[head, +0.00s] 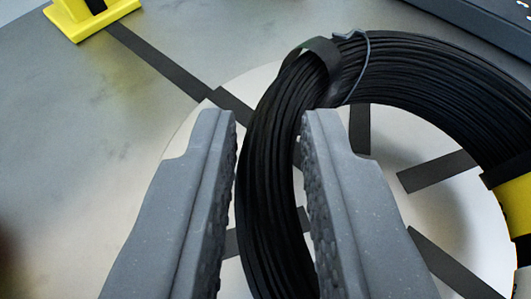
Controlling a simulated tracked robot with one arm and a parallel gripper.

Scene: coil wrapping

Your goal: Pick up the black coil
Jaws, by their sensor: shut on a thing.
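The black coil (410,72) is a thick ring of black wire strands at the centre and right of the head view. A black band and a thin grey tie wrap its upper left part. My gripper (268,122) has its two grey fingers shut on the left side of the coil, one finger outside the ring and one inside its opening. The lower part of the ring runs down between the fingers and out of the frame. The coil's right end is cut off by the frame edge.
Under the coil is a round white disc (390,125) with dark radial strips, on a grey surface (60,130). A yellow block (72,22) stands at the top left. A yellow and black part (515,205) touches the coil's right side in the picture. A dark object (480,20) is at the top right.

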